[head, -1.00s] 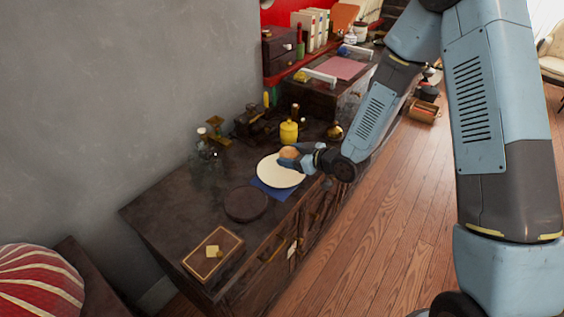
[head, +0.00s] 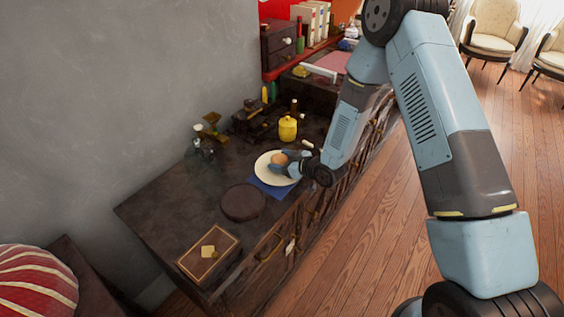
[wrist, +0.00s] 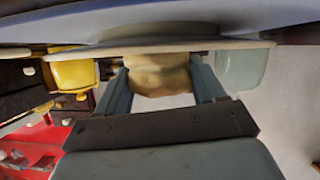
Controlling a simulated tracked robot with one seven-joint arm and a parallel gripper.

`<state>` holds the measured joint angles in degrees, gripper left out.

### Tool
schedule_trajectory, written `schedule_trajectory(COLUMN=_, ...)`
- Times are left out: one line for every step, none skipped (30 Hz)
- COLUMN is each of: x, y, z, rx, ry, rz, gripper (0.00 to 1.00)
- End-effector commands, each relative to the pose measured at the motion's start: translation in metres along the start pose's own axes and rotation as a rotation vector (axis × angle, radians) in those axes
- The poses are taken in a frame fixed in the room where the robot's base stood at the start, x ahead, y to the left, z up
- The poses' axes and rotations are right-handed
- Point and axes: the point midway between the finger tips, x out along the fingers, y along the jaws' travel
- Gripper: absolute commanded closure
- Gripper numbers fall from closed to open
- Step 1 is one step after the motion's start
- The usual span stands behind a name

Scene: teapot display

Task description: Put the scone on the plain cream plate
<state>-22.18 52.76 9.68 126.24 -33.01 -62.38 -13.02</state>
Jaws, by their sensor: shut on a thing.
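The scone (head: 279,160) is a small orange-brown lump over the middle of the plain cream plate (head: 264,176). My gripper (head: 283,159) reaches in from the right and is shut on the scone. In the wrist view the picture looks upside down; the scone (wrist: 158,76) sits between the two fingers of my gripper (wrist: 162,80). There the cream plate's rim (wrist: 140,47) runs right beside the scone's underside. I cannot tell whether the scone touches the plate.
The plate lies on a blue cloth (head: 269,190) on a dark cabinet. A dark round mat (head: 243,202) and a brown box (head: 208,254) stand nearer. A yellow canister (head: 287,128) stands just behind the plate. Glassware (head: 202,146) is at the left.

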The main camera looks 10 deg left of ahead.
Motion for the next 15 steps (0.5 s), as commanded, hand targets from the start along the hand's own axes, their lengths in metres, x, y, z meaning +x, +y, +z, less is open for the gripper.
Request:
schedule_trajectory(x=0.0010, y=-0.0003, z=0.0016, rx=-0.001, ry=0.001, rz=0.000, gripper=0.62)
schedule_trajectory(x=0.0012, y=-0.0004, z=0.0018, rx=-0.001, ry=0.001, rz=0.000, gripper=0.62)
schedule_trajectory(x=0.0013, y=-0.0006, z=0.0016, rx=-0.001, ry=0.001, rz=0.000, gripper=0.62)
schedule_trajectory(x=0.0013, y=-0.0007, z=0.0013, rx=-0.001, ry=0.002, rz=0.000, gripper=0.62)
schedule_trajectory(x=0.0013, y=-0.0009, z=0.0012, rx=-0.001, ry=0.002, rz=-0.001, gripper=0.62)
schedule_trajectory(x=0.0013, y=-0.0010, z=0.0012, rx=-0.001, ry=0.002, rz=-0.001, gripper=0.62)
schedule_trajectory(x=0.0013, y=-0.0011, z=0.0012, rx=-0.001, ry=0.002, rz=-0.001, gripper=0.62)
schedule_trajectory(x=0.0014, y=-0.0011, z=0.0013, rx=-0.001, ry=0.001, rz=-0.001, gripper=0.62)
schedule_trajectory(x=0.0016, y=-0.0012, z=0.0017, rx=-0.001, ry=0.001, rz=-0.001, gripper=0.62)
schedule_trajectory(x=0.0018, y=-0.0014, z=0.0024, rx=-0.001, ry=0.001, rz=-0.001, gripper=0.62)
schedule_trajectory(x=0.0021, y=-0.0015, z=0.0031, rx=0.000, ry=0.001, rz=-0.001, gripper=0.62)
schedule_trajectory(x=0.0020, y=-0.0015, z=0.0030, rx=-0.001, ry=0.001, rz=-0.001, gripper=0.28)
schedule_trajectory(x=0.0020, y=-0.0015, z=0.0029, rx=-0.001, ry=0.001, rz=-0.001, gripper=0.25)
schedule_trajectory(x=0.0020, y=-0.0015, z=0.0029, rx=-0.001, ry=0.001, rz=-0.001, gripper=0.22)
schedule_trajectory(x=0.0019, y=-0.0014, z=0.0028, rx=-0.001, ry=0.001, rz=-0.001, gripper=0.19)
